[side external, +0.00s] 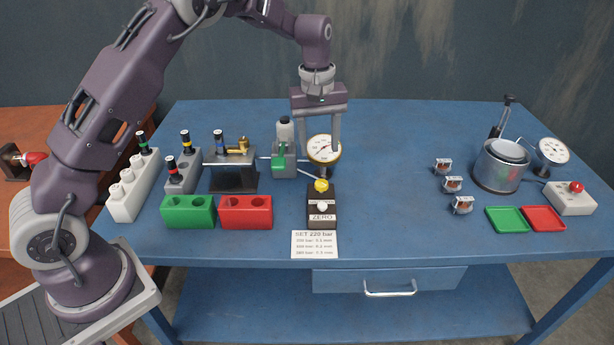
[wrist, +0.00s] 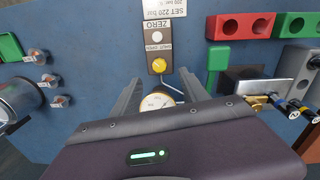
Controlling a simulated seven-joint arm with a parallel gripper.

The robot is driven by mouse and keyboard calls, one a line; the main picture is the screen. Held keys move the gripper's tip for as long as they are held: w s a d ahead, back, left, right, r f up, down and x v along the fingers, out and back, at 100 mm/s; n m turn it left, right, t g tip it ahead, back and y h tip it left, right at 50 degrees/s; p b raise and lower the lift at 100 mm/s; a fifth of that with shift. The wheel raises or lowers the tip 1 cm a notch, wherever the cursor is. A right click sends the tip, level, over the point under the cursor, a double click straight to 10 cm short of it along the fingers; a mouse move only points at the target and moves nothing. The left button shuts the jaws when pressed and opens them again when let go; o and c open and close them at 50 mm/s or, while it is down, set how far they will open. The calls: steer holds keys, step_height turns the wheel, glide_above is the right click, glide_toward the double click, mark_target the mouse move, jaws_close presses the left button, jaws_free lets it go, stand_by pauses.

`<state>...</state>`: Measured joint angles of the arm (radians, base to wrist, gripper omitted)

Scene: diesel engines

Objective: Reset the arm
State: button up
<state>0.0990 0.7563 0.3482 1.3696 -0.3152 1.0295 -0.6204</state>
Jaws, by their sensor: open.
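My gripper (side external: 319,145) hangs over the back middle of the blue table, fingers pointing down and spread apart. In the side view a round dial gauge (side external: 323,149) shows between the fingers, and I cannot tell whether they touch it. In the wrist view my gripper (wrist: 163,93) has its two fingers apart, with the gauge (wrist: 157,101) partly hidden behind the gripper body. The hand pump (side external: 285,150) with its green lever end stands just left of the gripper. A dark box (side external: 322,210) marked ZERO, with a yellow knob (side external: 321,186), sits in front.
Green (side external: 188,212) and red (side external: 246,212) blocks with holes, a brass-topped test stand (side external: 232,172) and injector racks (side external: 130,190) stand left. Small metal parts (side external: 452,184), a metal pot (side external: 500,167), green and red trays (side external: 507,220) and a red-button box (side external: 572,198) are right.

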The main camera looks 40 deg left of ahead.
steer(key=s+d+r+m+t, duration=0.2)
steer(key=s+d+r+m, duration=0.15)
steer(key=s+r, duration=1.15)
steer(key=s+m+t, duration=0.3)
steer(key=s+m, duration=0.4)
steer(key=s, duration=1.2)
steer(key=shift+s+d+f, duration=0.2)
steer(key=shift+s+f, duration=0.1)
steer(key=shift+f, duration=0.1)
